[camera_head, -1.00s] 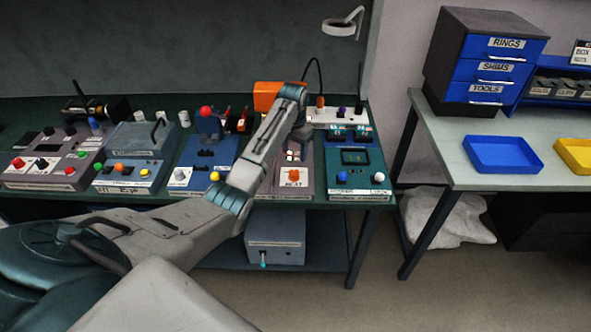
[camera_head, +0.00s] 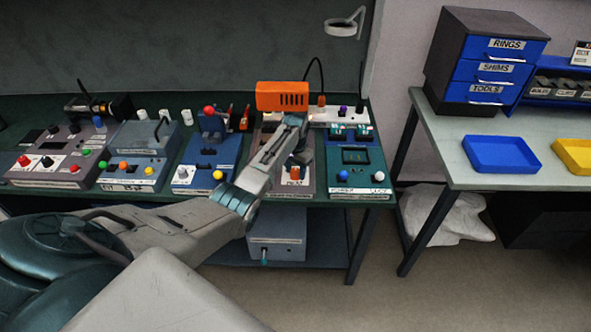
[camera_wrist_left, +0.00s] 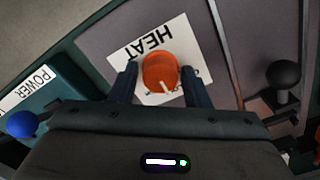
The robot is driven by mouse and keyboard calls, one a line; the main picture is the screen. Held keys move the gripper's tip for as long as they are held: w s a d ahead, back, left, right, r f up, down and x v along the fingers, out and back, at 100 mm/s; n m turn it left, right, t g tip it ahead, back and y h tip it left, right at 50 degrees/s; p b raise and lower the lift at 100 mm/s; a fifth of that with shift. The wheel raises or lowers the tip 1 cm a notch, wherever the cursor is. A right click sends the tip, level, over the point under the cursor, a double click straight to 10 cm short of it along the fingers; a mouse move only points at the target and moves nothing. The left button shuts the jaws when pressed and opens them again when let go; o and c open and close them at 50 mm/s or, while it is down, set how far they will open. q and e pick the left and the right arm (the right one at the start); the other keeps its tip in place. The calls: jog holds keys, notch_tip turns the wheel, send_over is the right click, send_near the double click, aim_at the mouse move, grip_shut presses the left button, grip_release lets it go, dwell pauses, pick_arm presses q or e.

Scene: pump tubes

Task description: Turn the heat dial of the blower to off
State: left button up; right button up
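The orange heat dial (camera_wrist_left: 160,72) sits on a white label (camera_wrist_left: 150,45) reading HEAT, upside down in the left wrist view. Its pale pointer mark faces the bottom of that view. Smaller lettering beside it is partly hidden. In the head view the dial (camera_head: 295,170) is at the front of the blower's panel, below the orange blower housing (camera_head: 282,96). My left gripper (camera_wrist_left: 161,78) has one finger on each side of the dial, with small gaps showing; it is open around it. It also shows in the head view (camera_head: 298,160). My right gripper is not in view.
A teal panel (camera_head: 355,160) with blue and white knobs stands right of the blower. A panel with a yellow knob (camera_head: 218,175) stands left. A black ball knob (camera_wrist_left: 283,74) is right of the gripper in the wrist view. A side table (camera_head: 450,165) holds trays.

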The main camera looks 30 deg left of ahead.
pick_arm(q)
jog(key=c, duration=0.6)
jog(key=shift+c, duration=0.2)
jog(key=shift+n, duration=0.3)
jog(key=n+p, duration=0.2)
jog(key=n, duration=0.1)
jog(key=shift+r, duration=0.15)
jog(key=shift+n+p, duration=1)
jog(key=shift+n, duration=1.7)
jog(key=o, duration=1)
